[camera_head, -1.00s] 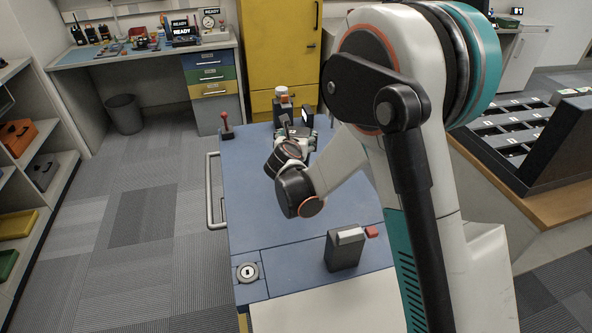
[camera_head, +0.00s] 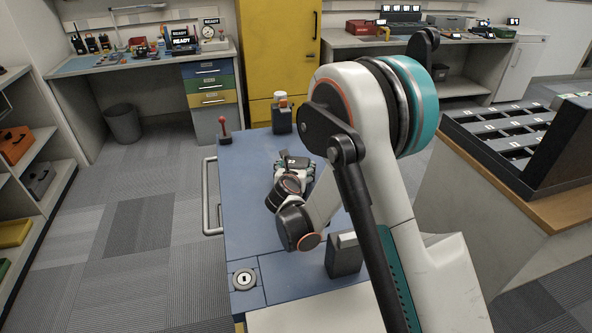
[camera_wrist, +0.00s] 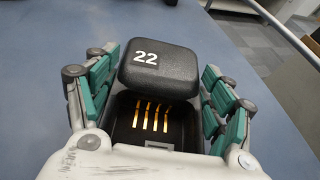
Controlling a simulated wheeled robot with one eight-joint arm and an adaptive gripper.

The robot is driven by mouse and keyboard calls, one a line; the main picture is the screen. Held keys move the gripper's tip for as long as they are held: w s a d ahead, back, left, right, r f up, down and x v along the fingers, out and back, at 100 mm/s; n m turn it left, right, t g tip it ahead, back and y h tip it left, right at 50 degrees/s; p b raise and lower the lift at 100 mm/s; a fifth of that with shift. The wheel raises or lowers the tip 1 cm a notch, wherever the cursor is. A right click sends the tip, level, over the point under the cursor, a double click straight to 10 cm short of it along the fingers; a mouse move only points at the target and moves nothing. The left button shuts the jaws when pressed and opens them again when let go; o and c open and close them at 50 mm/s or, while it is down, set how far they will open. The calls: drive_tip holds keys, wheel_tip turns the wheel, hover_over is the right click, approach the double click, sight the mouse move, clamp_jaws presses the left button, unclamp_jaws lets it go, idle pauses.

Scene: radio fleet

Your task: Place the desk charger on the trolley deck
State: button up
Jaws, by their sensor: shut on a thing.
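The desk charger (camera_wrist: 160,68) is a black block marked 22, with gold contacts in an open bay. It also shows as a small dark shape in the head view (camera_head: 294,162). My gripper (camera_wrist: 155,92) is shut on it, with teal finger pads on both sides. In the head view my gripper (camera_head: 292,172) is over the middle of the blue trolley deck (camera_head: 245,190). The charger is over or on the deck; I cannot tell whether its underside touches. My fingers and palm hide its lower parts.
A dark block with a white-orange top (camera_head: 281,117) stands at the deck's far edge, beside a red-knobbed lever (camera_head: 224,130). A dark grey device (camera_head: 343,256) stands near the front, partly behind my arm. A round lock (camera_head: 244,279) is at the front left. The deck's left side is clear.

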drive_tip(key=o, duration=1.3)
drive_tip(key=shift+f, duration=0.1)
drive_tip(key=shift+s+r, duration=0.1)
drive_tip(key=shift+r, duration=0.1)
drive_tip(key=p+v, duration=0.4)
drive_tip(key=v, duration=0.7)
drive_tip(key=shift+s+a+r, duration=0.15)
drive_tip(key=shift+s, duration=0.2)
